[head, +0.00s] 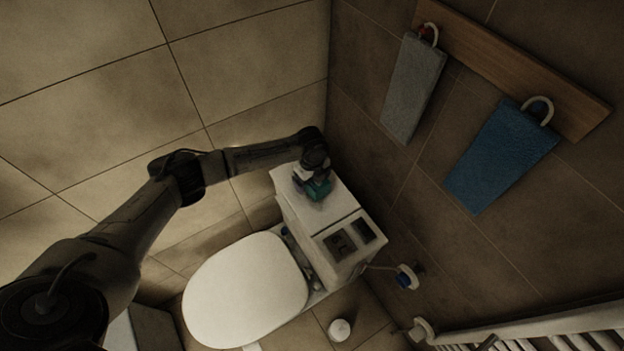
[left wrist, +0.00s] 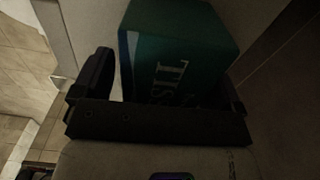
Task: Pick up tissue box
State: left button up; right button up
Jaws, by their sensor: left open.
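The tissue box is a small green-teal box (head: 319,191) standing on top of the white toilet cistern in the head view. In the left wrist view the green box (left wrist: 180,45) fills the upper middle, with pale lettering on its face. My left gripper (head: 314,181) is over the box from above. In the left wrist view its dark fingers (left wrist: 160,88) are open, one on each side of the box, and the box lies between them. I cannot tell whether a finger touches it. My right gripper is not in view.
The closed toilet lid (head: 245,290) is in front. A blue towel (head: 502,155) and a grey towel (head: 413,85) hang from a wooden rail (head: 520,65) on the wall close by.

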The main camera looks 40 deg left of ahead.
pick_arm(q)
jog(key=c, duration=1)
jog(key=shift+r, duration=0.15)
